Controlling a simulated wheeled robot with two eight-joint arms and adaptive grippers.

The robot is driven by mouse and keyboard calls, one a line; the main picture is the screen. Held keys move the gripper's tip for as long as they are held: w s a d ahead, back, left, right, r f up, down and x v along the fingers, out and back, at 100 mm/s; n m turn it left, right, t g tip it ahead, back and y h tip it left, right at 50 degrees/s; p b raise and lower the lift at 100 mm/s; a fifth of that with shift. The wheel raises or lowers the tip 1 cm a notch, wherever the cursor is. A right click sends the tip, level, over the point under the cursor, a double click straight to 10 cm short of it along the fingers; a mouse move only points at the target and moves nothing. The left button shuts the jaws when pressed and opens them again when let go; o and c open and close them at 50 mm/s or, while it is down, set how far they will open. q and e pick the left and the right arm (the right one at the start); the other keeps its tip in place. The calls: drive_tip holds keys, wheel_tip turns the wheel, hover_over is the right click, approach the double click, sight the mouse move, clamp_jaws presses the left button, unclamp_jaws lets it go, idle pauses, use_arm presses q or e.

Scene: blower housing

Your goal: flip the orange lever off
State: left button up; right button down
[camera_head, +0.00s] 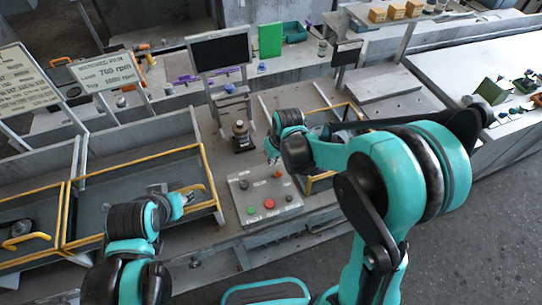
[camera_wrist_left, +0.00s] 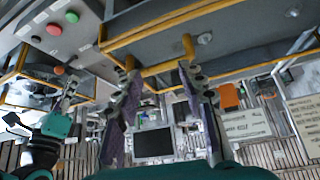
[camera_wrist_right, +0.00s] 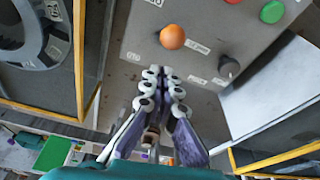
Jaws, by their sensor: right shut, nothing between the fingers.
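The orange lever shows as a round orange knob (camera_wrist_right: 172,37) on the grey control box in the right wrist view. It also shows in the head view (camera_head: 278,173) at the box's far right part. My right gripper (camera_wrist_right: 163,80) is shut and empty, its fingertips beside the knob with a small gap in the picture; depth is hard to tell. In the head view the right gripper (camera_head: 272,156) is just beyond the box's far edge, partly hidden by its wrist. My left gripper (camera_wrist_left: 157,72) is open and empty, near a yellow rail (camera_wrist_left: 165,66) of the left bin.
The control box (camera_head: 238,186) also carries a red button (camera_head: 268,203), a green button (camera_head: 252,210) and dark knobs (camera_wrist_right: 228,68). A dark bottle-like part (camera_head: 241,138) stands behind the box. Yellow-railed bins flank the box. A monitor (camera_head: 219,50) stands behind.

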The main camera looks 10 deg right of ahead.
sight(277, 175)
use_arm(q)
drive_tip(key=shift+f+b, duration=0.8)
use_arm(e)
drive_tip(key=shift+s+d+f+t, duration=0.15)
drive_tip(key=shift+s+f+t, duration=0.1)
drive_tip(key=shift+s+t, duration=0.55)
use_arm(q)
drive_tip(key=shift+s+f, duration=0.15)
drive_tip(key=shift+f, duration=0.1)
use_arm(e)
drive_tip(key=shift+s+d+t, duration=0.1)
drive_tip(key=shift+s+t, duration=0.1)
drive_tip(key=shift+t, duration=0.2)
drive_tip(key=shift+s+r+b, duration=0.15)
drive_tip(key=shift+s+b, duration=0.15)
drive_tip(key=shift+s, duration=0.25)
drive_tip(key=shift+w, duration=0.2)
use_arm(q)
drive_tip(key=shift+s, duration=0.1)
